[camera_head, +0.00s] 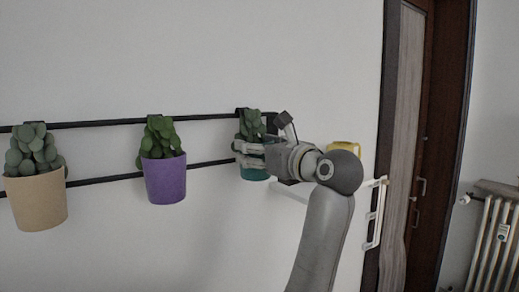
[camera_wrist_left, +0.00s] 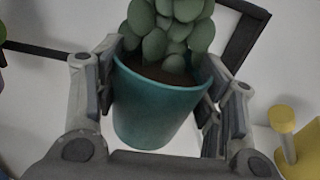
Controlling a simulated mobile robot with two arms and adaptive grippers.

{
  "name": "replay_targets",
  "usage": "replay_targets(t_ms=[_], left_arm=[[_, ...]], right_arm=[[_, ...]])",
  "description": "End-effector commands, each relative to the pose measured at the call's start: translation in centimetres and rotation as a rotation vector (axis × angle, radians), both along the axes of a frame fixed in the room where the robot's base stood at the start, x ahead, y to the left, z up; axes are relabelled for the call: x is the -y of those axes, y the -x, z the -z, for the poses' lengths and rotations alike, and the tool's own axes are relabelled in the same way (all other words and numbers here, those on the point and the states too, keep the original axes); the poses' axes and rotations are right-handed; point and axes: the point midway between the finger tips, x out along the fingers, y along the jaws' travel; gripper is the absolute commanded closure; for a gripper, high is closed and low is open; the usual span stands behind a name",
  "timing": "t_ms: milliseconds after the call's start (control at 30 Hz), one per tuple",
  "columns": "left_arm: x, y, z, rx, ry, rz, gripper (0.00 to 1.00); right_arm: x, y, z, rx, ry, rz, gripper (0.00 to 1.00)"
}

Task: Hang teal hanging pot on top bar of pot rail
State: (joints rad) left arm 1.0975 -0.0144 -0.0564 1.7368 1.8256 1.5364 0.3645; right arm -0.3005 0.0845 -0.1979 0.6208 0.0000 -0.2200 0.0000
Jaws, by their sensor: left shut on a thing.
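The teal hanging pot (camera_head: 256,174) holds a green round-leaved plant and is at the right end of the black pot rail (camera_head: 215,117). My left gripper (camera_head: 244,153) is shut on it and partly covers it. In the left wrist view the teal pot (camera_wrist_left: 160,105) sits roughly upright between both fingers of the left gripper (camera_wrist_left: 160,88). The dark hook above the plant is at the top bar's height; whether it rests on the bar I cannot tell. My right gripper is not in view.
A purple pot (camera_head: 165,180) and a beige pot (camera_head: 37,203) with plants hang from the top bar to the left. A yellow object (camera_head: 344,148) is partly hidden behind my arm; a yellow thing (camera_wrist_left: 298,145) also shows in the wrist view. A door and radiator (camera_head: 496,240) stand right.

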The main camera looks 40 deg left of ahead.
Motion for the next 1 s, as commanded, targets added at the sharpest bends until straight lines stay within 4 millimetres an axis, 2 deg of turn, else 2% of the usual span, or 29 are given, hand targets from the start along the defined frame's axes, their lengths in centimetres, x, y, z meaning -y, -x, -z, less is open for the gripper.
replay_targets(t_ms=[233, 267, 433, 667, 800, 867, 1000], left_arm=[[0.0, 0.1, -0.1, 0.002, -0.002, -0.001, 0.76], [0.0, 0.1, -0.1, 0.002, -0.002, -0.001, 0.35], [0.0, 0.0, -0.1, 0.001, -0.001, -0.001, 0.13], [0.0, 0.0, 0.0, 0.001, -0.001, -0.001, 0.12], [0.1, 0.0, 0.1, -0.002, 0.002, 0.0, 0.12], [0.5, 0.1, 0.1, -0.002, 0.002, 0.001, 0.12], [2.5, 0.6, 0.1, 0.0, 0.002, 0.004, 0.12]], right_arm=[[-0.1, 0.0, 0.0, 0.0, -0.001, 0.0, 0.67], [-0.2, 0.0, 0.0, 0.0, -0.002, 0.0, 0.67], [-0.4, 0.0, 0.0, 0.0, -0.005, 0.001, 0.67], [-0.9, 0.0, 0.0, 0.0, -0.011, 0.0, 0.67], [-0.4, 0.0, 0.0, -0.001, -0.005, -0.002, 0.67], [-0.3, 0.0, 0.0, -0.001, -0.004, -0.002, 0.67], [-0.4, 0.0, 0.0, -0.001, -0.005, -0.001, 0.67]])
